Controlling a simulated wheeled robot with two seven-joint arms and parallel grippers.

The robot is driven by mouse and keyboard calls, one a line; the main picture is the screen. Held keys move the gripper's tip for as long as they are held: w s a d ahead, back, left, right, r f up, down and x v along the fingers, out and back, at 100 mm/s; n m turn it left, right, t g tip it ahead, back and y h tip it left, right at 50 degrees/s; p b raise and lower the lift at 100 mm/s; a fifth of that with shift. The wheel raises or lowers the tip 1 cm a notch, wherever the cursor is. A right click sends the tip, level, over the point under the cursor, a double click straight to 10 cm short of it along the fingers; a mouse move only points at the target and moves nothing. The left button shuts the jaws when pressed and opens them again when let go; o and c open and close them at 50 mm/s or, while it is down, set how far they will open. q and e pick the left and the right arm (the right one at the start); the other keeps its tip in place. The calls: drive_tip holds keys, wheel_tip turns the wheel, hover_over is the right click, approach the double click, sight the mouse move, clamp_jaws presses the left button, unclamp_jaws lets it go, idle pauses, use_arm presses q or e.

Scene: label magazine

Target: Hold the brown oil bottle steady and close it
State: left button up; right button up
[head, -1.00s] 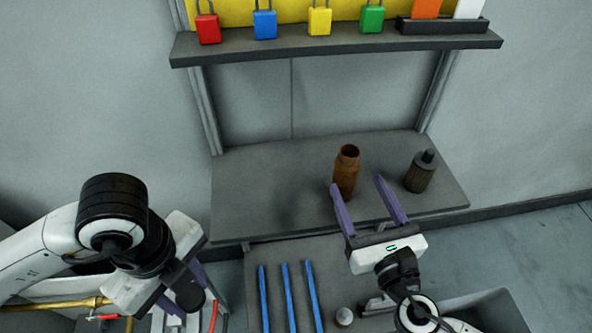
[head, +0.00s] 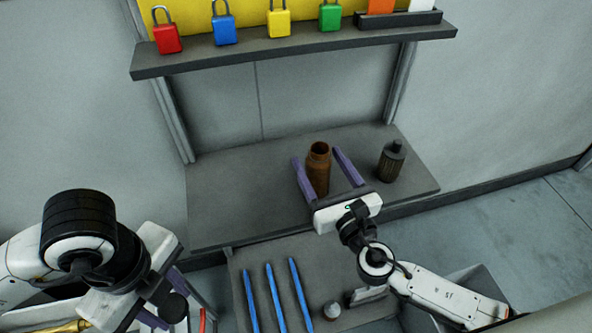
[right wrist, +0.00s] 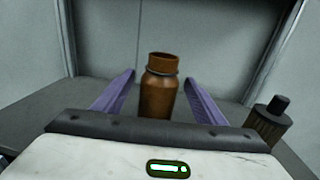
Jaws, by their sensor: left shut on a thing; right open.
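The brown oil bottle (head: 318,172) stands upright on the grey bench, its mouth open and uncapped. It also shows in the right wrist view (right wrist: 158,95). My right gripper (head: 318,156) is open, with one purple finger on either side of the bottle; in the right wrist view gaps show between the fingers and the bottle. My left gripper (head: 162,312) is at the lower left, away from the bottle. It is shut on a dark round piece (head: 174,307), which looks like a cap; the arm partly hides the grip.
A dark bottle with a black top (head: 391,161) stands right of the brown bottle, near the right finger. Blue strips (head: 272,295) and a small grey-white item (head: 332,310) lie on the lower surface. A shelf (head: 290,47) with coloured padlocks hangs above.

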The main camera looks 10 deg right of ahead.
use_arm(q)
drive_tip(key=shift+r, duration=0.25)
use_arm(e)
drive_tip(key=w, duration=0.5)
drive_tip(key=shift+a+r, duration=0.1)
drive_tip(key=shift+a, duration=0.25)
drive_tip(key=shift+c, duration=0.2)
